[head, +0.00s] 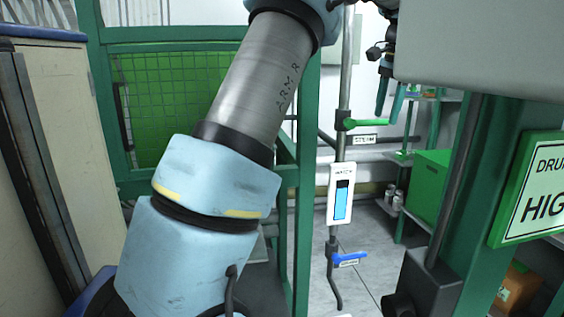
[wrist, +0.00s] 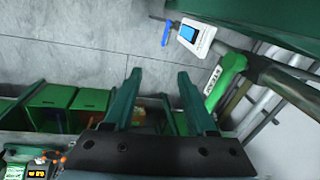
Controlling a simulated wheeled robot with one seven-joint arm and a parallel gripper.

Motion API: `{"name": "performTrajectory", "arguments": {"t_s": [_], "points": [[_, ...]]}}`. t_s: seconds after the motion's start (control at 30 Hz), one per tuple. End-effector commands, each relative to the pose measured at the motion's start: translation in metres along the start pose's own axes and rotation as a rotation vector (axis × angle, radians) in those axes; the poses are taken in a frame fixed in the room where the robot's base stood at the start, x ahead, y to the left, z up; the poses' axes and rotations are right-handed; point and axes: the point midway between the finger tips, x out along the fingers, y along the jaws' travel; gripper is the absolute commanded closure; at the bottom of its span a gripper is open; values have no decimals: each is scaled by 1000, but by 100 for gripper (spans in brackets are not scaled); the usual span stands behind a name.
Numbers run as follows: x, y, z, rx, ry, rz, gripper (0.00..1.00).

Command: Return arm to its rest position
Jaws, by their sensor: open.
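My arm rises through the left half of the head view and bends out of the top of the frame. My gripper (head: 388,97) shows at the upper right of the head view, partly cut off by a grey box in front. In the wrist view my gripper (wrist: 157,88) has its two green fingers spread apart. Nothing is between the fingers, only floor and shelving far beyond them. The fingers touch nothing that I can see.
A vertical pipe carries a green-handled steam valve (head: 362,124), a white gauge with a blue column (head: 341,193) and a blue-handled valve (head: 350,259). Green frame posts (head: 305,200) stand close behind my arm. A green sign (head: 535,190) is at right. Shelves hold green bins (head: 430,185).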

Motion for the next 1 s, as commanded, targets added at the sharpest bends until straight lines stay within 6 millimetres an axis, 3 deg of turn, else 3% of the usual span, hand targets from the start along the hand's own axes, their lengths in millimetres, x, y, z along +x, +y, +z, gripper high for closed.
{"name": "performTrajectory", "arguments": {"t_s": [0.27, 0.47, 0.7, 0.8, 1.0], "points": [[59, -19, 75, -214, -2, 25, 44], [123, -12, 174, -489, 3, 50, 44], [188, 39, 298, -847, 7, 68, 44], [206, 67, 337, -969, 7, 69, 44], [223, 102, 376, -1108, 6, 69, 44]]}}
